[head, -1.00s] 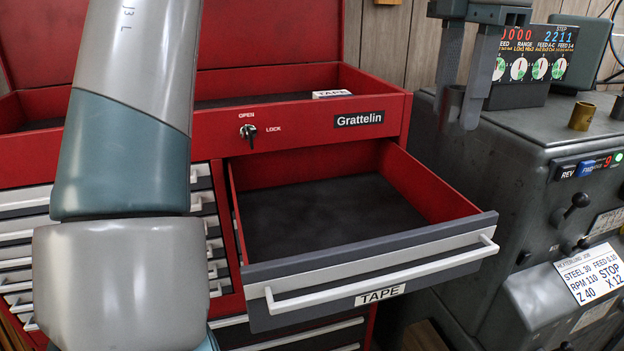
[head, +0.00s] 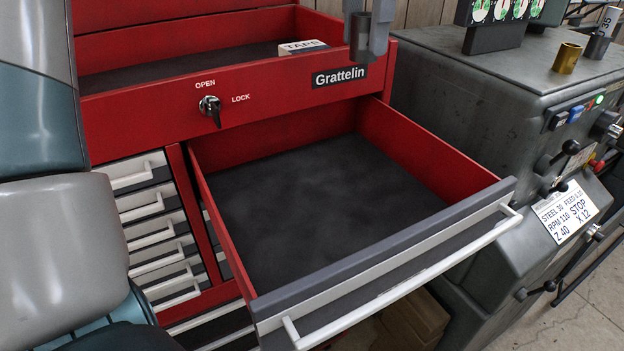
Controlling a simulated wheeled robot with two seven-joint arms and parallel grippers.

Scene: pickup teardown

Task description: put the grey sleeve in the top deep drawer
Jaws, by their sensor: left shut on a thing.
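The grey sleeve (head: 360,38) is a small dark grey cylinder, upright at the top of the head view. My left gripper (head: 367,32) is shut on it and holds it in the air, in front of the tool chest's upper right corner by the Grattelin label. The gripper's upper part is cut off by the picture edge. The top deep drawer (head: 384,263) stands pulled out below, red-sided with a dark liner, and looks empty. The sleeve appears above the drawer's back right part; its exact height is unclear. My right gripper is not in view.
The red chest's open top tray (head: 180,98) holds a TAPE box (head: 302,47). Shut small drawers (head: 155,230) are at left. A grey machine (head: 470,85) stands close right, with a brass sleeve (head: 566,59) on top.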

